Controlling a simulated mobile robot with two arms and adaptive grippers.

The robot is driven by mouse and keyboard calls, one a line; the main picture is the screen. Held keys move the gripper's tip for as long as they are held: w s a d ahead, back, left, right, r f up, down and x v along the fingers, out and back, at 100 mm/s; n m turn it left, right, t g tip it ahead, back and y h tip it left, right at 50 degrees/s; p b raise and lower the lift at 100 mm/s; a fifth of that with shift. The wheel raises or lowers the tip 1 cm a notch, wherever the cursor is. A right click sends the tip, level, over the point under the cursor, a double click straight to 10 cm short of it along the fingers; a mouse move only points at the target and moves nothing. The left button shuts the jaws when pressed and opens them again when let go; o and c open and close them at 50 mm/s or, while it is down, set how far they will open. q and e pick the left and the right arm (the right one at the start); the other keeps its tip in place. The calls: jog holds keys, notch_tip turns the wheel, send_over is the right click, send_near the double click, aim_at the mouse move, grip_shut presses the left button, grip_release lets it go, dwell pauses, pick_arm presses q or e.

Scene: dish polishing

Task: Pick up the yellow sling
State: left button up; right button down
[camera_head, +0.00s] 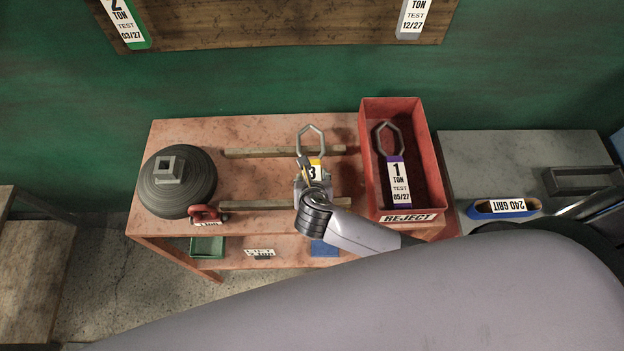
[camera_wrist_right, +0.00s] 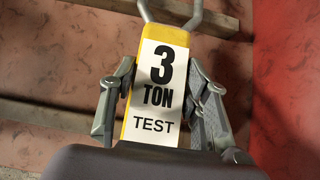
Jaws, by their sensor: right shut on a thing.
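The yellow sling (camera_head: 316,162) has a grey metal ring at its far end and a white tag. It lies over the wooden strips on the red table, partly hidden by my right gripper (camera_head: 312,180). In the right wrist view the yellow sling (camera_wrist_right: 128,124) shows a "3 TON TEST" label, with one finger of my right gripper (camera_wrist_right: 160,95) on each side. The right gripper is shut on the yellow sling. I cannot tell whether the sling touches the strips. My left gripper is not in view.
A red REJECT bin (camera_head: 430,190) at the right holds a purple-edged "1 TON" sling (camera_head: 398,180). A dark round weight (camera_head: 180,195) and a red shackle (camera_head: 207,213) are at the left. Two wooden strips (camera_head: 250,153) cross the red table (camera_head: 240,130). A grey bench (camera_head: 480,160) adjoins on the right.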

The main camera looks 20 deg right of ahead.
jog(key=shift+r, duration=0.15)
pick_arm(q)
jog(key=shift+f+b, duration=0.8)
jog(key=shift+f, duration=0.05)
pick_arm(e)
notch_tip(320, 180, up, 20)
dwell(0.4)
